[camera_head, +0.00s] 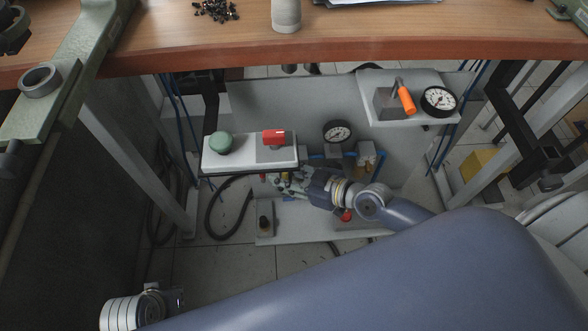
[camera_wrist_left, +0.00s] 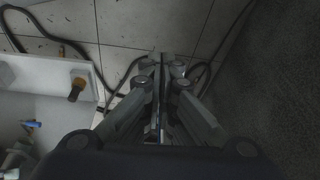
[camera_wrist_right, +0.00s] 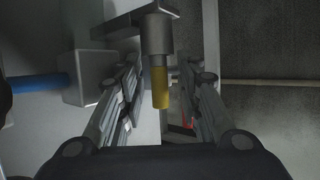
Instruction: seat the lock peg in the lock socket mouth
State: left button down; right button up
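In the right wrist view a yellow pin (camera_wrist_right: 160,88) hangs from a grey cylinder (camera_wrist_right: 159,35); I cannot tell whether this is the lock peg. My right gripper (camera_wrist_right: 158,75) is open, with a finger on either side of the pin and gaps showing between. In the head view my right gripper (camera_head: 284,182) is beneath the left white shelf, among small fittings. My left gripper (camera_wrist_left: 160,62) has its fingers together, with nothing seen between them, above the floor; in the head view it is mostly hidden at lower left. I cannot make out the lock socket mouth.
The left white shelf (camera_head: 228,165) carries a green knob (camera_head: 221,143) and a red part (camera_head: 275,138). The right shelf (camera_head: 385,117) carries an orange handle (camera_head: 406,101) and a gauge (camera_head: 439,101). A wooden bench (camera_head: 370,35) overhangs. Dark hoses (camera_head: 212,205) lie on the floor.

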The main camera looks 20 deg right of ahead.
pick_arm(q)
jog(key=shift+w, duration=0.1)
pick_arm(e)
jog(key=shift+r, duration=0.15)
